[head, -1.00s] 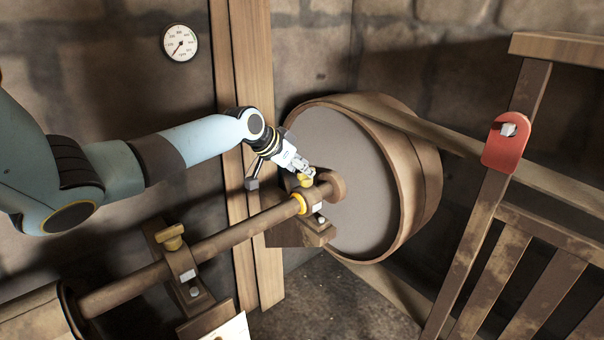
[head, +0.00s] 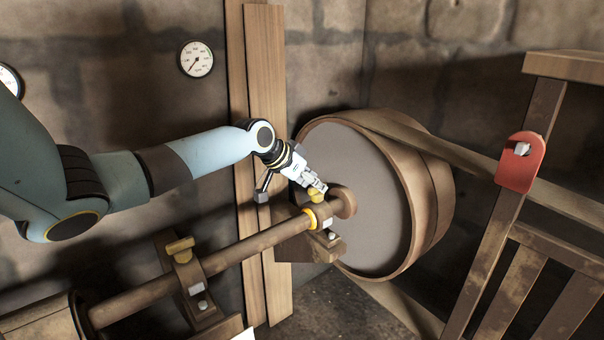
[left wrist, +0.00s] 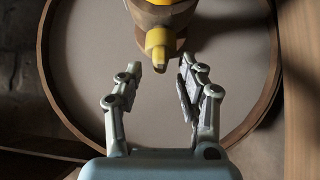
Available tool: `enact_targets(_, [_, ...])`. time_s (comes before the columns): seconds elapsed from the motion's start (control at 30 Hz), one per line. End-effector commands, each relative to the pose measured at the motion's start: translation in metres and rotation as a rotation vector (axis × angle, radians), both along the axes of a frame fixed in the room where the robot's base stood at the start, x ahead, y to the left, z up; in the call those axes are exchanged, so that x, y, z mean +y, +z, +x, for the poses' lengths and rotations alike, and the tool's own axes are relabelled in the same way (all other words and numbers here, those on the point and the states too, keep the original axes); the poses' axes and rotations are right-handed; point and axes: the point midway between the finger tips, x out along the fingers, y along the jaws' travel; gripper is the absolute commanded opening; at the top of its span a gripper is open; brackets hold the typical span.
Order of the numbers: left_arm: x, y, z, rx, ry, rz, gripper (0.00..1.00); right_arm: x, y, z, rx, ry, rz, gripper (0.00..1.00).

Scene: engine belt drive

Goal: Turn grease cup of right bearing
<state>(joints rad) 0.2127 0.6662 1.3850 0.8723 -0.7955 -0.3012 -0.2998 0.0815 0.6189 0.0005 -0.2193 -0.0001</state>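The right bearing (head: 327,222) carries the shaft close to the big drum pulley, with a yellow grease cup (head: 316,196) on top. My left gripper (head: 318,186) is right at this cup in the head view. In the left wrist view my left gripper (left wrist: 160,70) is open, its two fingers spread. The yellow cup (left wrist: 158,40) lies between and just beyond the fingertips, with a visible gap on both sides. My right gripper is in neither view.
The drum pulley (head: 360,200) with its belt stands behind the bearing. A second bearing with a dull yellow grease cup (head: 180,246) sits further left on the shaft (head: 255,245). Wooden posts (head: 265,110) rise behind my arm. A wooden railing with a red plate (head: 520,162) stands at right.

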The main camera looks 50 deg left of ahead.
Motion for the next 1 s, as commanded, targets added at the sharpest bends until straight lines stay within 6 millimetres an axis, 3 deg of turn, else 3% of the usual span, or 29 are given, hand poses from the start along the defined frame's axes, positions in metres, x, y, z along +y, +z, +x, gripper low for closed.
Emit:
enact_targets(0.2, [0.003,0.034,-0.036,0.006,-0.01,0.009,0.38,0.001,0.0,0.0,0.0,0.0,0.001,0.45])
enact_targets(0.43, [0.007,0.062,-0.064,0.005,-0.005,0.008,0.38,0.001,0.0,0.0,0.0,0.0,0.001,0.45])
enact_targets(0.7, [0.005,0.075,-0.074,0.003,-0.006,-0.001,0.38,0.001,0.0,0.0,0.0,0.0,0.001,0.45])
enact_targets(1.0, [0.005,0.075,-0.075,0.002,-0.005,-0.002,0.38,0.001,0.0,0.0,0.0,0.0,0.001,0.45])
